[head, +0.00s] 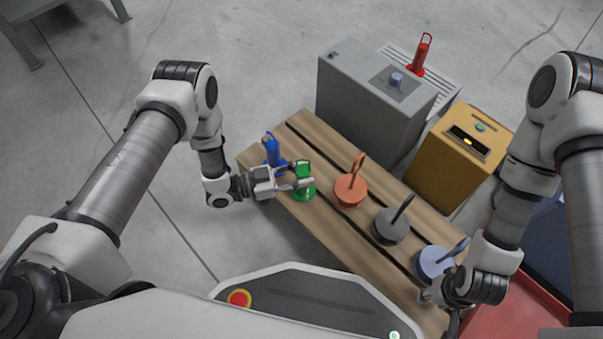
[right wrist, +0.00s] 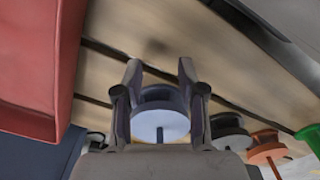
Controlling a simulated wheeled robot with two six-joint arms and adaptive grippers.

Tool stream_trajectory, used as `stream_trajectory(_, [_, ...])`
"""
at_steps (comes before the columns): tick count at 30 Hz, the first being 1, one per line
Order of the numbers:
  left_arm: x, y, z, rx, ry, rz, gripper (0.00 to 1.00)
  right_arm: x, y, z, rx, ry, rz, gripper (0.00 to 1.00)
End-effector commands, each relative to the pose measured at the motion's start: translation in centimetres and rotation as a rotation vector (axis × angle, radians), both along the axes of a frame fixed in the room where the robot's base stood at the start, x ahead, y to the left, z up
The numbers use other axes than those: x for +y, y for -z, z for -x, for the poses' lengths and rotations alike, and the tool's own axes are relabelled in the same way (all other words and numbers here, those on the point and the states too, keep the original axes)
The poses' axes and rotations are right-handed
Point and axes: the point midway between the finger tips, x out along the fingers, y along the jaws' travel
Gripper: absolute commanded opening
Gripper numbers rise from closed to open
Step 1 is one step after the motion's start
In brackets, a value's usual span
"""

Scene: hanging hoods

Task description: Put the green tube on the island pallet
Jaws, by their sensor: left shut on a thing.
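The green tube (head: 303,168) stands upright on its round green base, near the far left end of a slatted wooden pallet (head: 318,133). My left gripper (head: 303,184) reaches in from the left and is shut on the green tube. Its fingers hide part of the tube, and I cannot tell whether the base touches the slats. My right gripper (right wrist: 160,78) has its fingers apart, on either side of a pale blue round hood (right wrist: 160,122). That hood also shows in the head view (head: 433,262), where my right arm partly covers the gripper.
A blue item (head: 272,150) stands close behind the green tube. An orange hood (head: 351,190) and a dark grey hood (head: 390,226) sit along the pallet. Behind are a grey cabinet (head: 365,110), a yellow box (head: 450,165) and a red tube (head: 421,55). A red surface (head: 510,305) lies at right.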

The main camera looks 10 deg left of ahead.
Motion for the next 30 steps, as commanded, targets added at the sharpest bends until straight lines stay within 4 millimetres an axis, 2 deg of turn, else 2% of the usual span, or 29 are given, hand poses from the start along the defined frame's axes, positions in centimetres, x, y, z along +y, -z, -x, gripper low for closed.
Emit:
stream_trajectory(1, [0.0,0.2,0.0,0.0,0.0,0.0,0.42,0.0,0.2,0.0,0.0,0.0,0.0,0.4])
stream_trajectory(3, [0.0,0.1,0.0,0.0,0.0,0.0,0.64,0.0,0.1,0.0,0.0,0.0,0.0,0.4])
stream_trajectory(14, [0.0,-0.4,0.0,0.0,0.0,0.0,0.64,0.0,-0.3,0.0,0.001,0.0,0.0,0.4])
stream_trajectory(17, [1.3,-0.5,0.6,0.002,-0.004,0.0,0.64,0.0,-1.1,0.1,0.002,-0.001,0.0,0.4])
stream_trajectory(24, [6.8,-0.8,3.3,0.003,-0.005,-0.002,0.64,0.1,-4.1,0.2,0.005,-0.007,-0.001,0.4])
stream_trajectory(30, [10.1,-0.4,5.0,0.001,-0.002,0.0,0.64,0.1,-5.2,0.3,0.007,-0.009,-0.001,0.4])
